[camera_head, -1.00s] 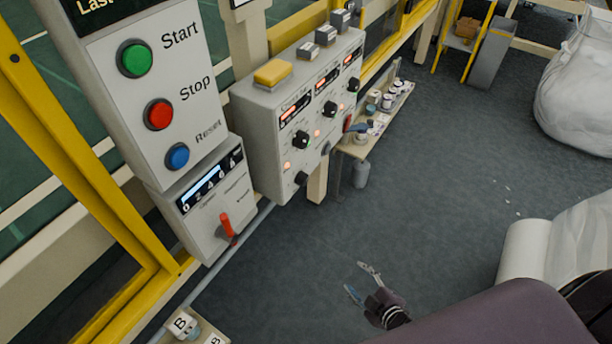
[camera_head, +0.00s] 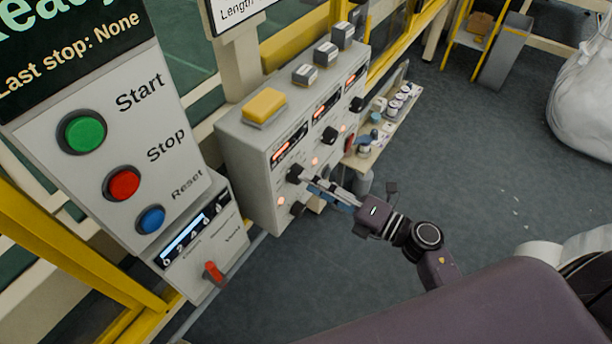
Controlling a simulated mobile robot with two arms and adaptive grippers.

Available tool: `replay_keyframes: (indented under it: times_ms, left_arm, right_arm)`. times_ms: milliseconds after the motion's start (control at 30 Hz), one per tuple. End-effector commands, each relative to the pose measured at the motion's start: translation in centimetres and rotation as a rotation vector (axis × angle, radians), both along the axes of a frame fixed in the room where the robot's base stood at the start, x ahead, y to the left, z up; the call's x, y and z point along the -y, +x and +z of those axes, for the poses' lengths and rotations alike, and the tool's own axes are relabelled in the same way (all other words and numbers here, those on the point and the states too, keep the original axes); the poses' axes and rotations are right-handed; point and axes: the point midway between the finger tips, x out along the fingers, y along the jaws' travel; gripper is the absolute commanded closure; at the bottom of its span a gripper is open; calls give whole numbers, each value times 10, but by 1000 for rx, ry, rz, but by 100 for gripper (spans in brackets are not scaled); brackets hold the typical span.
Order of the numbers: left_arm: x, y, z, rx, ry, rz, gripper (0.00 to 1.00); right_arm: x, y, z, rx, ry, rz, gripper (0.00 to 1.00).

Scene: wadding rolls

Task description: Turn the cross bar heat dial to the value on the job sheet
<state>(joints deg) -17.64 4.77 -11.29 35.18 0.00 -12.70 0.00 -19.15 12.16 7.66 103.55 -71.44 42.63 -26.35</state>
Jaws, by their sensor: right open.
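The grey control box (camera_head: 235,150) carries several black dials below red-lit displays. One black dial (camera_head: 295,173) is at its near end, with others farther along (camera_head: 330,135) (camera_head: 357,104). The lettering is too small to tell which is the cross bar heat dial. My right gripper (camera_head: 309,178) reaches in from the lower right. Its open fingers point at the nearest dial, with their tips beside or around it. I cannot tell if they touch it. My left gripper is not in view. No job sheet can be made out.
Left of the box is a panel with green (camera_head: 82,132), red (camera_head: 122,183) and blue (camera_head: 150,219) buttons. Below it is a small box with a red lever (camera_head: 213,272). A shelf with small containers (camera_head: 380,130) is beyond.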

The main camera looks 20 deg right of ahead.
Motion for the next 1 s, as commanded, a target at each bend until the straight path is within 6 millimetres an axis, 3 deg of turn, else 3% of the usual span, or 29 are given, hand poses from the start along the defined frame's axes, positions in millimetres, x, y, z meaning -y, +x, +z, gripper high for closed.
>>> replay_keyframes:
  times_ms: [200,533,900,1000]
  left_arm:
    - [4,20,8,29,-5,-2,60]
    - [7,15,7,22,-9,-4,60]
    - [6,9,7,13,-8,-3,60]
    - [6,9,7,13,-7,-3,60]
  right_arm:
    - [-14,19,0,-1,2,0,50]
    - [-16,21,-1,-2,2,-1,51]
    - [-16,21,-1,-2,2,-1,92]
    - [-16,21,-1,-4,3,-2,92]
